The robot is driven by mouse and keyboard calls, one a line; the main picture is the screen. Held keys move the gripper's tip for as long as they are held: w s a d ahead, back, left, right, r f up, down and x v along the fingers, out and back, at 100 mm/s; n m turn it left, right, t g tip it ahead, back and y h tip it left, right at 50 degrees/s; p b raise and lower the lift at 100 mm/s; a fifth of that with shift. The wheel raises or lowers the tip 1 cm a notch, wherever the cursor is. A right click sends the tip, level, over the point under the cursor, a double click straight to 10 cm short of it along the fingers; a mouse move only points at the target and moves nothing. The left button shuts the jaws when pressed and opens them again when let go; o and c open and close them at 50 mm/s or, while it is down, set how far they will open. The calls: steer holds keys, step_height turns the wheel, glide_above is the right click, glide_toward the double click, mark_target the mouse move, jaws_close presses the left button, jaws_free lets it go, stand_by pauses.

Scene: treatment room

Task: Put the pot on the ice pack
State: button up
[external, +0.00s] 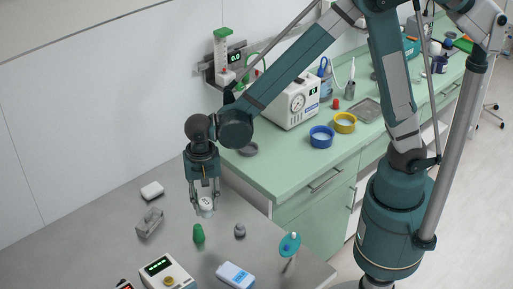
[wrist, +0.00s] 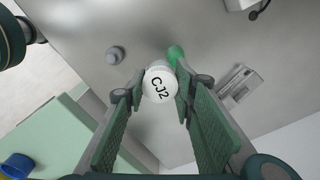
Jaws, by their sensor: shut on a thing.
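The pot (external: 205,203) is small and white with a round lid. The lid reads "CJ2" in the wrist view (wrist: 159,85). My gripper (external: 204,198) points down and is shut on the pot, with one finger on each side, as the wrist view also shows (wrist: 160,90). The pot is over the grey table; its exact height is hard to tell. A flat blue-and-white block (external: 235,275), which looks like the ice pack, lies near the table's front edge, below and right of my gripper. It does not show in the wrist view.
On the grey table (external: 120,225), a green bottle (external: 198,234) and a grey knob-like piece (external: 240,231) stand near the pot. A grey metal block (external: 149,222), a white block (external: 152,190), a display device (external: 167,273) and a blue-topped item (external: 290,244) stand around. A green counter (external: 285,160) is behind.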

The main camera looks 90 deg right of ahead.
steer(key=r+n+p, duration=0.1)
steer(key=r+p, duration=0.1)
glide_above(235, 274)
steer(key=shift+d, duration=0.1)
steer(key=shift+f, duration=0.1)
steer(key=shift+f+b, duration=0.35)
steer(key=shift+f, duration=2.55)
steer(key=shift+f, duration=2.05)
steer(key=shift+f+b, duration=0.2)
steer(key=shift+b, duration=0.15)
steer(key=o, duration=0.9)
